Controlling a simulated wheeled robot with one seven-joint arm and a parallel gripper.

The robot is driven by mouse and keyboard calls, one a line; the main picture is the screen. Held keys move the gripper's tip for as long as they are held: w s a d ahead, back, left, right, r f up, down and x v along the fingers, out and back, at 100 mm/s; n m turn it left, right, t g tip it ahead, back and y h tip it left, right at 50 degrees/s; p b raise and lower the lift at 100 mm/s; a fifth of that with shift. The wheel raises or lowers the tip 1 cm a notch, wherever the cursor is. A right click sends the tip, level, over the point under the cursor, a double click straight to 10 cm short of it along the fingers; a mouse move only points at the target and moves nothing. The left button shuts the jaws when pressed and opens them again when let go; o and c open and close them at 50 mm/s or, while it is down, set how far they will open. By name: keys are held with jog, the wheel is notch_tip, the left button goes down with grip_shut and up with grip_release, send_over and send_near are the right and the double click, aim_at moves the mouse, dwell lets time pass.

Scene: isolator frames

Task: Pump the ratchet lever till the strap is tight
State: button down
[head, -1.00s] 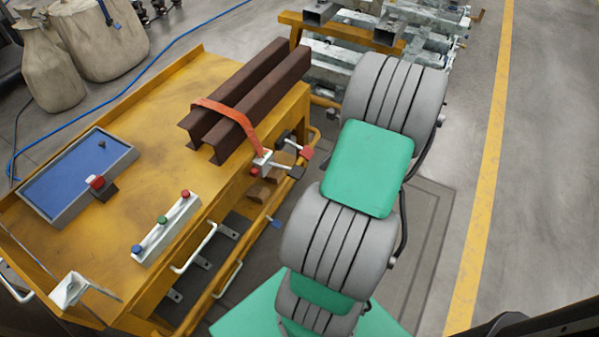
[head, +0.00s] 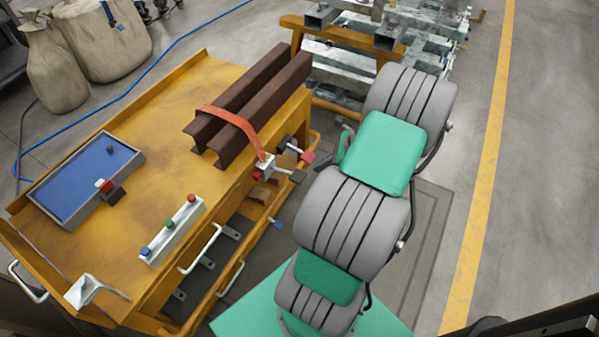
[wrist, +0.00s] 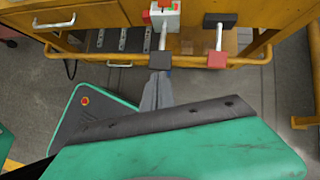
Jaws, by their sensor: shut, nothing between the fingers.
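The orange strap (head: 232,120) runs over two brown steel beams (head: 250,95) on the yellow cart. It comes down to a pale ratchet body (head: 264,166) at the cart's edge, which also shows in the wrist view (wrist: 164,14). A lever rod sticks out from the ratchet to a dark handle (head: 298,177), seen at the top centre of the wrist view (wrist: 160,61). My gripper (wrist: 157,78) is shut and empty, its tips just below the dark handle in the picture. I cannot tell whether they touch. In the head view my arm hides most of the gripper.
A second lever with a red end (head: 307,157) sits close to the ratchet, with its red block in the wrist view (wrist: 217,60). A yellow rail (wrist: 110,57) runs along the cart. A blue tray (head: 85,180) and button box (head: 173,232) lie on top. Floor at right is clear.

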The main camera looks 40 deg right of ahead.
jog(key=shift+f, duration=0.1)
jog(key=b+x, duration=0.6)
jog(key=shift+f+b, duration=0.25)
jog(key=shift+b, duration=0.15)
jog(key=shift+w+a+f+b, duration=0.15)
jog(key=shift+w+f+b, duration=0.1)
jog(key=shift+b, duration=0.1)
jog(key=shift+r, duration=0.15)
jog(key=shift+a, duration=0.1)
jog(key=shift+w, duration=0.1)
jog(key=p, duration=0.4)
send_near(302, 177)
jog(key=shift+s+d+f, duration=0.35)
jog(key=shift+s+d, duration=0.15)
jog(key=shift+s, duration=0.2)
jog(key=shift+s+d+f, duration=0.35)
jog(key=shift+s+d, duration=0.2)
jog(key=shift+s, duration=0.15)
